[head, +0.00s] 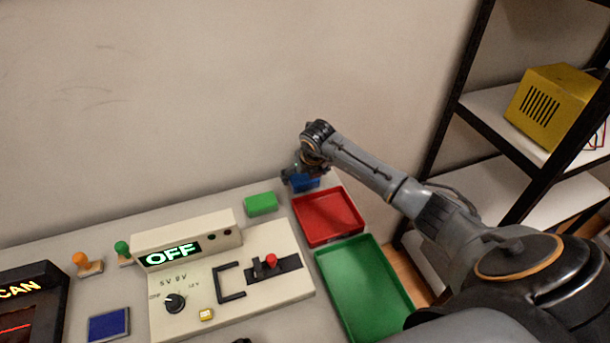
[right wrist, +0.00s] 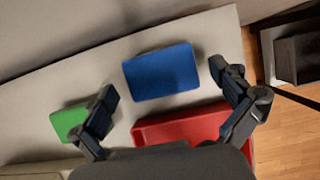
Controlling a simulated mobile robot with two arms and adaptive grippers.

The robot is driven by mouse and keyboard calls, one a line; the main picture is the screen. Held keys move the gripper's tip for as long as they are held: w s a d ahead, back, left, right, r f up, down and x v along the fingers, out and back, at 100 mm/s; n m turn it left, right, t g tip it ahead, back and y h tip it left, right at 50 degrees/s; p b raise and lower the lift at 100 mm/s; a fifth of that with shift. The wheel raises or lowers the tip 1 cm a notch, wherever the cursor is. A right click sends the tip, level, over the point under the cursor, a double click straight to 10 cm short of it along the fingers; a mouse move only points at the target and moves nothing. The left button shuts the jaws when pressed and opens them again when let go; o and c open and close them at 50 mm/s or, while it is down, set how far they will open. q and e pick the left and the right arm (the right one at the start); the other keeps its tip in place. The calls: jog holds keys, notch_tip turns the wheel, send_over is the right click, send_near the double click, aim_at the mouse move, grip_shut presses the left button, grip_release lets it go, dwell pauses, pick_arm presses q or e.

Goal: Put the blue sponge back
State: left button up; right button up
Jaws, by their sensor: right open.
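The blue sponge (head: 305,182) lies at the back right of the table, behind the red tray and partly hidden by my right gripper. In the right wrist view the blue sponge (right wrist: 161,72) shows whole, between and beyond the fingertips. My right gripper (head: 299,175) is over the sponge from above; in the right wrist view it (right wrist: 162,86) is open, one finger on each side, with gaps to the sponge. A green sponge-like block (head: 261,204) lies to the left of it. My left gripper is out of view.
The red tray (head: 328,217) and the green tray (head: 364,290) look empty along the table's right side. A panel device (head: 230,277) reading OFF, stamps (head: 87,264) and a blue pad (head: 109,325) stand to the left. A shelf (head: 512,133) with a yellow box (head: 555,106) is at the right.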

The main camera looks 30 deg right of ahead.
jog(key=shift+r, duration=0.1)
jog(key=v, duration=1.2)
jog(key=shift+b, duration=0.35)
